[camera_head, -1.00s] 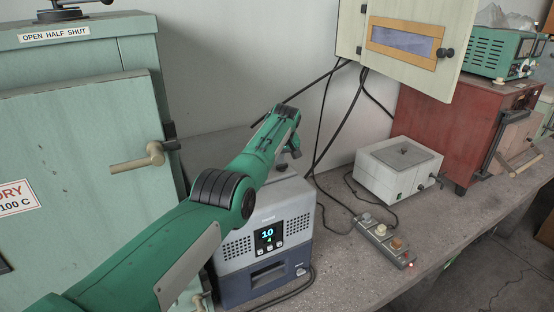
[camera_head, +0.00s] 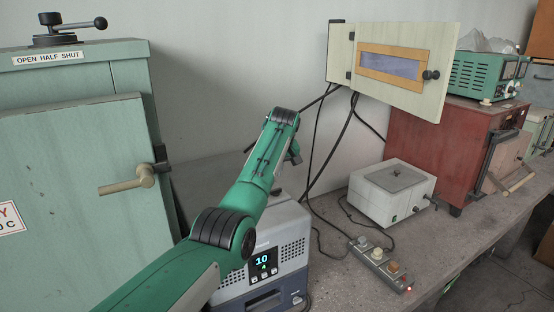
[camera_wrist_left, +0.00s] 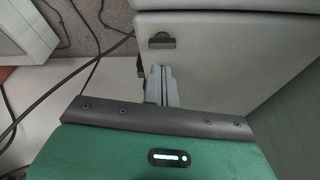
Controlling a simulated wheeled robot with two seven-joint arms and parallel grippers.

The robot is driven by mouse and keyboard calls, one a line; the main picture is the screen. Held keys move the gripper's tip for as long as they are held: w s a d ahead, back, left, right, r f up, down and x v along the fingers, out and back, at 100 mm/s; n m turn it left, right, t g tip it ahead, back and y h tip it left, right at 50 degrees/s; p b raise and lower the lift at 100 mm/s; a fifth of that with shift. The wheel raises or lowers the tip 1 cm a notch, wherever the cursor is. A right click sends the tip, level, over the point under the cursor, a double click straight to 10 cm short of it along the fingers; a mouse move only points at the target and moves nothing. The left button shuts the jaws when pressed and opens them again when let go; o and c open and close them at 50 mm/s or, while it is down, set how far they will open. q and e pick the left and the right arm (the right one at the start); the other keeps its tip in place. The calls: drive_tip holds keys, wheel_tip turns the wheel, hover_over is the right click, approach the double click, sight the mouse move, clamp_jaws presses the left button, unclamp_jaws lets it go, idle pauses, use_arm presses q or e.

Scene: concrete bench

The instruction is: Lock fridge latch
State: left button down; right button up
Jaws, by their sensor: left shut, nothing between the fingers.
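The fridge (camera_head: 262,262) looks to be the small grey-blue box on the bench, with a lit display and vents, partly behind my left arm. In the left wrist view a pale grey surface (camera_wrist_left: 225,60), apparently its top, carries a small dark fitting (camera_wrist_left: 162,41) that may be the latch. My left gripper (camera_wrist_left: 161,72) is shut and empty, just short of this fitting in the picture. Whether it touches the surface cannot be told. In the head view its fingers are hidden behind my forearm. My right gripper is not in view.
A large green cabinet (camera_head: 70,170) with a lever handle stands at left. Right of the fridge are a white box (camera_head: 392,190), a switch strip (camera_head: 380,264) and loose black cables (camera_head: 335,140). A wall cabinet (camera_head: 400,65) hangs above. A red cabinet (camera_head: 430,150) stands further right.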

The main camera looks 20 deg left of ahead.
use_arm(q)
drive_tip(key=a+b+v, duration=0.1)
drive_tip(key=b+v, duration=0.1)
drive_tip(key=v, duration=0.4)
drive_tip(key=shift+r, duration=0.35)
drive_tip(key=shift+a+f, duration=0.1)
